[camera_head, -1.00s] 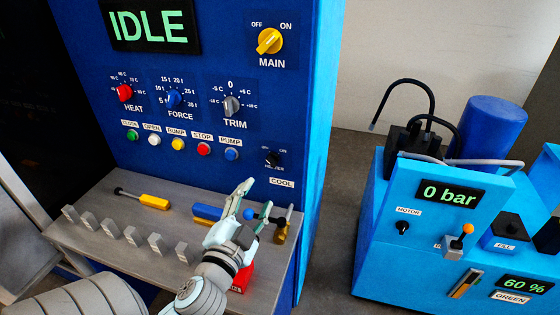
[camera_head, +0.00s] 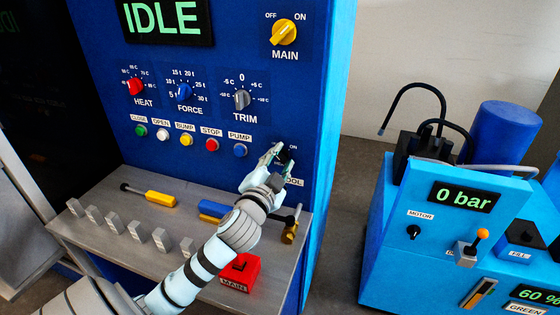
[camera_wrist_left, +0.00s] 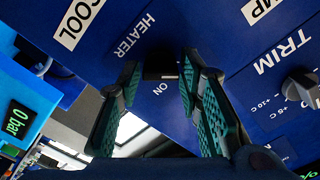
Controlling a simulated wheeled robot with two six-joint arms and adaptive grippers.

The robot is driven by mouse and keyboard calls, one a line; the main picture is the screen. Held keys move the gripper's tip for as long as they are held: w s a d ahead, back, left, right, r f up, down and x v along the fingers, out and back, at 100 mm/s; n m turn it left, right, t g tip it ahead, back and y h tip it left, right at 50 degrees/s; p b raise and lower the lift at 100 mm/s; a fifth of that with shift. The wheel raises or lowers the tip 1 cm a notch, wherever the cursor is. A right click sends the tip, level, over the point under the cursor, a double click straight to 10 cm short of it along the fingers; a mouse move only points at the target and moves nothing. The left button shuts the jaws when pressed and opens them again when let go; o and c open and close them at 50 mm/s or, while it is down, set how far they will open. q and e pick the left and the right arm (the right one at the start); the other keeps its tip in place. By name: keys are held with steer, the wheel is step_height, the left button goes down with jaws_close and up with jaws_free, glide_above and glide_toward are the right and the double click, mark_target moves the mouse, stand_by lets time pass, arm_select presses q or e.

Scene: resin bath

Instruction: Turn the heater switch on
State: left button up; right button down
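The heater switch (camera_head: 286,153) is a small black knob on the blue panel, near its right edge above the COOL label. My left gripper (camera_head: 277,160) is at it and covers part of the knob and its lettering. In the left wrist view the dark knob (camera_wrist_left: 161,66) sits between my two teal-padded fingertips, below the HEATER label and above ON. The fingers are apart, one on each side of the knob, with a gap that looks narrow. I cannot tell whether either finger touches it. My right gripper is not in view.
A row of coloured buttons (camera_head: 188,139) and the TRIM knob (camera_head: 242,99) lie left of the switch. Below, the grey shelf (camera_head: 130,200) carries a yellow-handled tool (camera_head: 160,198), grey blocks and a red MAIN box (camera_head: 241,272). A blue pump unit (camera_head: 400,260) stands to the right.

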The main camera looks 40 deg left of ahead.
arm_select(q)
jaws_close()
